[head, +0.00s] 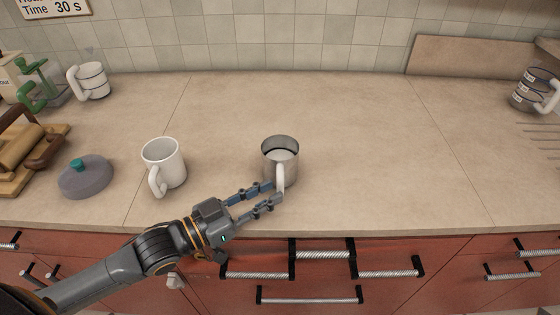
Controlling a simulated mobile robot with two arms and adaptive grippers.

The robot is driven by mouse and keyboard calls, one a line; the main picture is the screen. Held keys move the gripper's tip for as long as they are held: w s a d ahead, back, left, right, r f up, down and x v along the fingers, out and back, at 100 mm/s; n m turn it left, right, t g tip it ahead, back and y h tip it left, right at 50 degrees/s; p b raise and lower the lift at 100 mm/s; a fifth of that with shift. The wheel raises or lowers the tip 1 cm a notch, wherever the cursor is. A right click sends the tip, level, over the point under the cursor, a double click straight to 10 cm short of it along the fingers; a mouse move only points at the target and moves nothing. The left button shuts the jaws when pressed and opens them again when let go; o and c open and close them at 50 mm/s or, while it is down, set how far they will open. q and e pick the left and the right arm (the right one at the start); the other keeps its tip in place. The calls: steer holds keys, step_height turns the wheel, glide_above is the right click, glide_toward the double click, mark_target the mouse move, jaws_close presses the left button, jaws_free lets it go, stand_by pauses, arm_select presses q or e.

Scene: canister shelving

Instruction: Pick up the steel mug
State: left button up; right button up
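The steel mug (280,147) stands upright on the counter near the middle of the head view. It is grey metal with a white handle (280,178) facing the front edge. My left gripper (276,193) reaches in from the lower left, its fingertips close to the handle. Its two fingers are apart, with a gap between them, and the handle's lower end shows at the tips. Contact with the handle cannot be made out. My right gripper is not in view.
A white mug (164,160) and a grey lid with a teal knob (85,178) are to the left. Another white mug (93,81) stands further back. The counter (370,150) right of the steel mug is clear.

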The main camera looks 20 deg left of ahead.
mark_target(280, 185)
arm_select(q)
steer(key=x, duration=0.4)
steer(key=shift+r+p, duration=0.1)
steer(key=shift+p, duration=0.25)
steer(key=shift+a, duration=0.1)
jaws_close()
steer(key=shift+r, duration=0.1)
